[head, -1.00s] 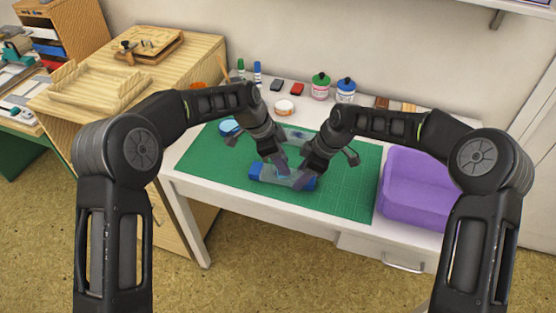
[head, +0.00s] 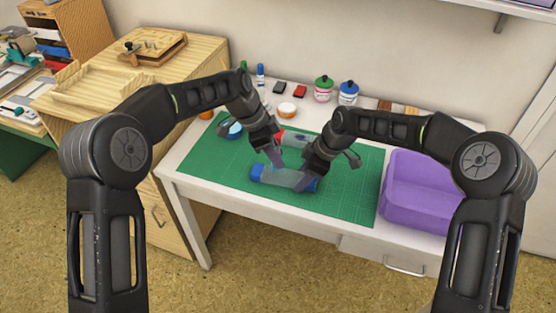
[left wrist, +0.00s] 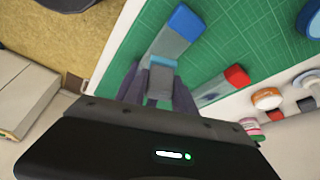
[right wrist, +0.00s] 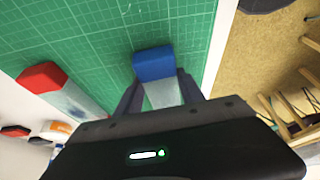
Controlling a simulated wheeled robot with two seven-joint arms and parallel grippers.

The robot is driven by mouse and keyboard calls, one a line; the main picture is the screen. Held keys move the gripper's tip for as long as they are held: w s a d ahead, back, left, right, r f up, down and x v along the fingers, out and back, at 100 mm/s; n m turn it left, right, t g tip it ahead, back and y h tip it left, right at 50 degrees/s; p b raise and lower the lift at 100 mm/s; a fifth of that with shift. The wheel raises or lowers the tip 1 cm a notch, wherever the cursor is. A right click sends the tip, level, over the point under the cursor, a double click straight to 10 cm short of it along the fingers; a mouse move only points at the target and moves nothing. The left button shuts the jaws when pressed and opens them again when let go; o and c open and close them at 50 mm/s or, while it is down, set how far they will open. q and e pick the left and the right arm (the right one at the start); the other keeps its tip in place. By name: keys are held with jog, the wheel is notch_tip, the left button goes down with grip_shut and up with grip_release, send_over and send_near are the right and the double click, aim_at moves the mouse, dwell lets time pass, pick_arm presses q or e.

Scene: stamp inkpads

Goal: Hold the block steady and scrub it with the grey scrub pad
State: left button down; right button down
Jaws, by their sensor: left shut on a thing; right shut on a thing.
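The block (head: 283,177) is clear with blue ends and lies flat on the green mat (head: 350,180). My right gripper (head: 308,178) is shut on the block near its right end. In the right wrist view a blue end (right wrist: 153,64) shows just beyond the fingers. My left gripper (head: 276,163) is shut on the grey scrub pad (left wrist: 160,72). In the left wrist view the pad is over the block's clear middle (left wrist: 167,45), with the left blue end beyond. I cannot tell whether the pad touches the block.
A second clear block with a red end (head: 281,135) lies behind on the mat. A purple bin (head: 420,207) stands at the right. Ink jars (head: 324,90), a tape roll (head: 286,110) and markers stand at the back. The mat's front right is clear.

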pick_arm(q)
jog(key=shift+r, duration=2.25)
pick_arm(e)
jog(key=c, duration=0.6)
grip_release()
jog(key=shift+c, duration=0.2)
jog(key=v, duration=1.2)
